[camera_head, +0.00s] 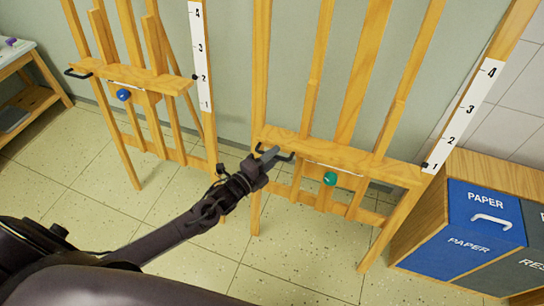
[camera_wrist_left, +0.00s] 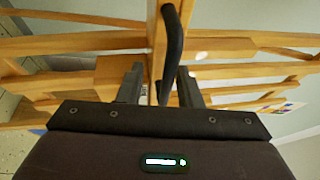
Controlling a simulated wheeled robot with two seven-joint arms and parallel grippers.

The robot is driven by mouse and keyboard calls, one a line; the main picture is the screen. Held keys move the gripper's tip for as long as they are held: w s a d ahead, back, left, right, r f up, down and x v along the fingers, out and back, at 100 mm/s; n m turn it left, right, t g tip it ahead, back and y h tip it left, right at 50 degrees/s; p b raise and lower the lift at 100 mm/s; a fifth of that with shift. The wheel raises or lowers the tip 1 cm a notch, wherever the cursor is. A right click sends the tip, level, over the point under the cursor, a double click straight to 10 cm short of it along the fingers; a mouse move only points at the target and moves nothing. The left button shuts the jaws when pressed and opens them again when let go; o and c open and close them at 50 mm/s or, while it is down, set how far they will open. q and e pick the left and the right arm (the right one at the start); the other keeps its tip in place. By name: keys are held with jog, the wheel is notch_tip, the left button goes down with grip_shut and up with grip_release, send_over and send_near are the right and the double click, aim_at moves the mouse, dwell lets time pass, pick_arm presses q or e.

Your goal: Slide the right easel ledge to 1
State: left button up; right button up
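The right easel ledge (camera_head: 345,153) is a wooden bar across the right easel. A black pointer (camera_head: 425,165) at its right end sits beside the 1 on the white scale (camera_head: 464,115). A black handle (camera_head: 288,156) is at the ledge's left end, and a green knob (camera_head: 330,178) is below its middle. My left gripper (camera_head: 272,155) is at that handle. In the left wrist view, the handle (camera_wrist_left: 172,50) runs between the spread fingers of the gripper (camera_wrist_left: 160,88), closer to the right finger; contact is unclear. My right gripper is out of view.
The left easel has its own ledge (camera_head: 130,77), a blue knob (camera_head: 123,95) and a scale (camera_head: 201,55); its pointer is near 2. A blue paper bin (camera_head: 485,217) stands in a wooden cabinet at the right. A small table (camera_head: 22,62) is at the far left. Tiled floor between is clear.

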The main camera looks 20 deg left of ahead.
pick_arm(q)
jog(key=v, duration=0.7)
jog(key=shift+s, duration=0.4)
jog(key=shift+a, duration=0.2)
jog(key=s+a+f+n+g+y+p, duration=0.15)
jog(key=s+f+n, duration=0.25)
jog(key=f, duration=0.4)
jog(key=s+a+f+n+g+y, duration=0.3)
jog(key=s+f+n, duration=0.1)
jog(key=f, duration=0.4)
jog(key=s+a+f+n+g+y+p, duration=0.1)
jog(key=s+a+f+n+g+y, duration=0.2)
jog(key=f, duration=0.6)
jog(key=s+d+f+n+g, duration=0.2)
jog(key=s+f+n, duration=0.1)
jog(key=s, duration=0.6)
jog(key=s+d+f+n+g, duration=0.2)
jog(key=s+f, duration=0.3)
jog(key=s, duration=0.4)
jog(key=s+d+f+n+g+p, duration=0.1)
jog(key=s+f+n+g, duration=0.3)
jog(key=s, duration=0.5)
jog(key=shift+d+f, duration=0.25)
jog(key=shift+d, duration=0.6)
jog(key=shift+s+h, duration=0.1)
jog(key=shift+h, duration=0.15)
